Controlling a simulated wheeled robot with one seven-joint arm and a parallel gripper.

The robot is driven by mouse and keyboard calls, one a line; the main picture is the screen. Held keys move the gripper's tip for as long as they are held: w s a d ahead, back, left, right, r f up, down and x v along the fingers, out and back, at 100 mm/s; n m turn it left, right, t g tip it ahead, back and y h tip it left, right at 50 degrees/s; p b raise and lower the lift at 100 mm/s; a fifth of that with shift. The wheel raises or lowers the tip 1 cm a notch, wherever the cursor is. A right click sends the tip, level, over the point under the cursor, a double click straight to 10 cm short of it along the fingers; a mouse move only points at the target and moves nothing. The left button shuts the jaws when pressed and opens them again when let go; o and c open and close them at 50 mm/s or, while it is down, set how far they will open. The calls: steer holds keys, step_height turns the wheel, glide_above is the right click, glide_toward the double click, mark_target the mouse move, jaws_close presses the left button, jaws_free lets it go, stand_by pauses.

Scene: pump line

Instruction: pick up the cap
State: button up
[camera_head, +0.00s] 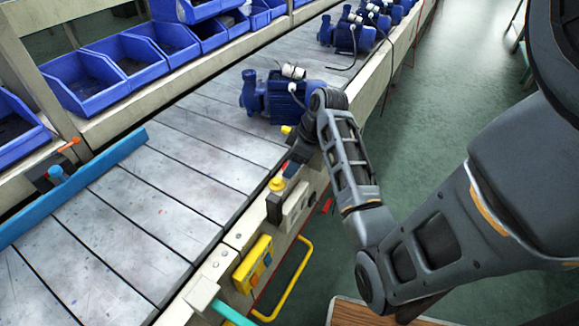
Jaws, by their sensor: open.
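My arm reaches in from the right, and its wrist bends down over the near edge of the conveyor. My gripper (291,168) points down at this edge, close to a yellow knob (277,184). It is open; its fingers are small and dark here, and I see nothing held between them. I cannot pick out the cap with certainty. A small yellow piece (286,129) shows just left of my wrist, partly hidden by it. A blue pump (268,98) with a white fitting on top stands on the conveyor just beyond my wrist.
The slatted conveyor (160,195) is bare in front of the pump. More blue pumps (350,35) stand farther up the line. Blue bins (90,82) line the far side. A yellow box (253,262) and a bent yellow rail (290,285) are on the near side.

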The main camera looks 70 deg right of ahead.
steer(key=shift+c, duration=0.3)
steer(key=c, duration=0.7)
